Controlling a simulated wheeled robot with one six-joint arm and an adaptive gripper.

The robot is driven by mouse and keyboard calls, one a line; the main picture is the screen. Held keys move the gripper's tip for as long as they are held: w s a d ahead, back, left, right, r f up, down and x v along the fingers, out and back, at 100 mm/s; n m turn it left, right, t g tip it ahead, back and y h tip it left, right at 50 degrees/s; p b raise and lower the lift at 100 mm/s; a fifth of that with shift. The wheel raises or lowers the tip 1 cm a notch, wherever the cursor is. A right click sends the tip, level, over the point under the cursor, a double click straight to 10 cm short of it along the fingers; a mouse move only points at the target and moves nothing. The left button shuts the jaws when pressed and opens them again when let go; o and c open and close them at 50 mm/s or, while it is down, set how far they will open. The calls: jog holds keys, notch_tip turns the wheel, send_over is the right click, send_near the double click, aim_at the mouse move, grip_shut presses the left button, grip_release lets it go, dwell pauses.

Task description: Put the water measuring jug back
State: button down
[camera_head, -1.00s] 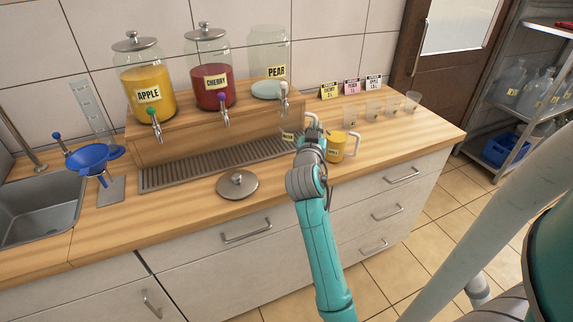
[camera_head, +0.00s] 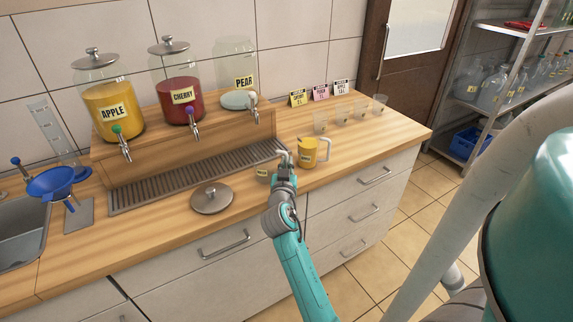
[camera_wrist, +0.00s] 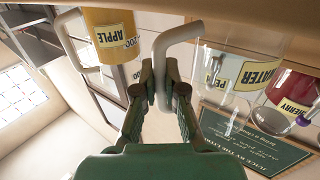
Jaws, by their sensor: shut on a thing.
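The water measuring jug is clear, with a grey handle and a yellow WATER label (camera_wrist: 258,74); its body (camera_wrist: 228,88) fills the upper right of the wrist view. My gripper (camera_wrist: 158,92) is shut on the jug's handle. In the head view my gripper (camera_head: 284,160) is over the counter's front part, with the jug (camera_head: 262,173) just left of it. The jug is see-through and small there, so I cannot tell whether it touches the counter. The yellow APPLE jug (camera_head: 308,153) stands close to the right of my gripper, and it also shows in the wrist view (camera_wrist: 108,38).
A round metal lid (camera_head: 211,199) lies left of my gripper. The wooden counter (camera_head: 365,145) is bare at right.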

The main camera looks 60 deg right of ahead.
jog(key=shift+f, duration=0.1)
jog(key=c, duration=1.2)
grip_release()
jog(key=shift+c, duration=0.2)
